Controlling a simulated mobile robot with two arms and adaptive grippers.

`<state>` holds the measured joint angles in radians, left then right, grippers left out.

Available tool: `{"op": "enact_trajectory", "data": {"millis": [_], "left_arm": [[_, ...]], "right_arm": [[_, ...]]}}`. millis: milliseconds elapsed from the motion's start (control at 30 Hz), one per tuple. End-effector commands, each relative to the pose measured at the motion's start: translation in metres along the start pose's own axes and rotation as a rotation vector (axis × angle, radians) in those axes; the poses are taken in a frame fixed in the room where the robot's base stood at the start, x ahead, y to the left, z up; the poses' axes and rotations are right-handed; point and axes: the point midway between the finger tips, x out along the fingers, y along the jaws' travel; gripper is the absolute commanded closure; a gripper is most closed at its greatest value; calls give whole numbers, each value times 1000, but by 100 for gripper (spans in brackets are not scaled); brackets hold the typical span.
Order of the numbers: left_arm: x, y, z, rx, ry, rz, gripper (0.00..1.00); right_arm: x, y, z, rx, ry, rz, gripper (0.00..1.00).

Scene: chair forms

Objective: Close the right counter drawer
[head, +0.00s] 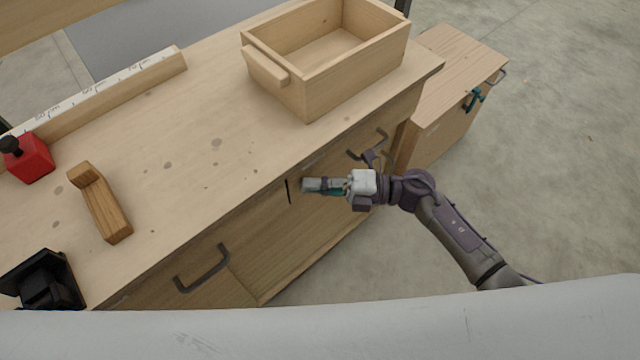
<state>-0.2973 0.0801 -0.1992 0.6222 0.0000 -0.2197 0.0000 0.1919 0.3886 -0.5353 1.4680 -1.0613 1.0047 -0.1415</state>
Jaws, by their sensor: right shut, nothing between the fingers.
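The wooden counter (215,150) has a right drawer (330,163) in its front face, with a dark bar handle (377,141). The drawer front looks close to flush with the counter; a short dark slit shows at its left end. Whether a small gap is left, I cannot tell. My right gripper (308,186) is shut and empty in front of the drawer, left of and below the handle, its fingers pointing left. It hides part of the front, and contact is unclear. My left gripper is not in view.
An open wooden box (275,85) stands on the counter above the drawer. A red object (30,160), a wooden block (103,205) and a black object (42,285) lie left. A left drawer handle (203,268) sticks out. A lower cabinet (455,65) stands right; floor beyond is clear.

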Motion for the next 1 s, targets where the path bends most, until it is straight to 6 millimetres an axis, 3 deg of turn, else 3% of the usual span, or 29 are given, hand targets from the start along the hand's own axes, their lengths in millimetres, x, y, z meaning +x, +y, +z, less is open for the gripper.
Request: {"op": "enact_trajectory", "data": {"millis": [633,767,1000], "left_arm": [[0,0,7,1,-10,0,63],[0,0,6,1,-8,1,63],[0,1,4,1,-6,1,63]], "right_arm": [[2,3,4,-3,-8,5,100],[-14,2,4,-3,-9,1,100],[-67,-1,0,0,-4,-3,100]]}}
